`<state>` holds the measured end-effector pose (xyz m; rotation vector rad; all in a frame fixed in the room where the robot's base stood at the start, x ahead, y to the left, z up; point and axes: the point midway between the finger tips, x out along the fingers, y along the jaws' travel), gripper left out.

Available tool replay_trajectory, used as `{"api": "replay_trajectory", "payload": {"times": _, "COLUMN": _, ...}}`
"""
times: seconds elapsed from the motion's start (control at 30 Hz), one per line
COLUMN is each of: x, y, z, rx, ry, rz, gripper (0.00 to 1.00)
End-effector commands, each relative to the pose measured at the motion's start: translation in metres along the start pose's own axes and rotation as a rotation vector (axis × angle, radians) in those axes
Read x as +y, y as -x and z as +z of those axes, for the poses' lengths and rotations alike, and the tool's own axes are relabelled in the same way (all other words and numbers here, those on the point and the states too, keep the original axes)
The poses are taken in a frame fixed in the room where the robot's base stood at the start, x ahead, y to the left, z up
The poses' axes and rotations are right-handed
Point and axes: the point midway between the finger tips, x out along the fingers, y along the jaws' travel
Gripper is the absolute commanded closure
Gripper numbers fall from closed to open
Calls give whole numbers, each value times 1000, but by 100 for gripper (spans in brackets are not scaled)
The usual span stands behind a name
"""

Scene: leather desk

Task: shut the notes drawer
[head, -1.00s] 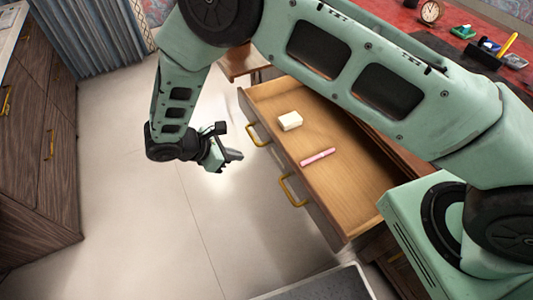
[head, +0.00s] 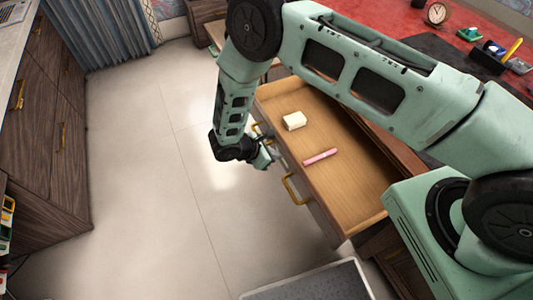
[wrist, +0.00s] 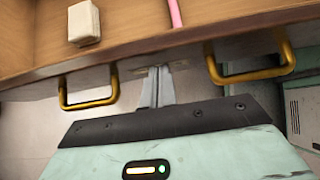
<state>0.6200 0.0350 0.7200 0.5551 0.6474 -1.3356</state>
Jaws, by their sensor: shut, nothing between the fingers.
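The notes drawer (head: 355,190) is pulled far out of the desk. It is wooden, with two yellow handles on its front; the nearer handle (head: 293,190) is clear in the head view. A cream block (head: 294,121) and a pink stick (head: 320,157) lie inside it. My gripper (head: 270,158) is shut and empty, at the drawer's front between the two handles. In the wrist view the closed fingers (wrist: 158,82) point at the drawer front, between the left handle (wrist: 89,90) and the right handle (wrist: 250,64). I cannot tell whether the fingertips touch it.
The red leather desk top (head: 385,18) holds a clock (head: 437,13) and a dark pen holder (head: 488,57). Dark wooden cabinets (head: 45,140) stand at the left. The pale floor (head: 150,150) between them and the drawer is clear.

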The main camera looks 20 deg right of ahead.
Motion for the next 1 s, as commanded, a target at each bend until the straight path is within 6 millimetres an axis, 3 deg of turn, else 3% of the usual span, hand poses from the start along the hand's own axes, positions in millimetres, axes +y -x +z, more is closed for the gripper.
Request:
{"api": "replay_trajectory", "payload": {"times": 0.57, "x": 0, "y": -10, "z": 10, "rx": -2, "ry": -1, "rz": -1, "gripper": 100}}
{"api": "replay_trajectory", "payload": {"times": 0.77, "x": 0, "y": -35, "z": 35, "rx": -4, "ry": -2, "rz": -3, "gripper": 100}}
{"api": "replay_trajectory", "payload": {"times": 1.0, "x": -1, "y": -81, "z": 80, "rx": -5, "ry": -2, "rz": -3, "gripper": 100}}
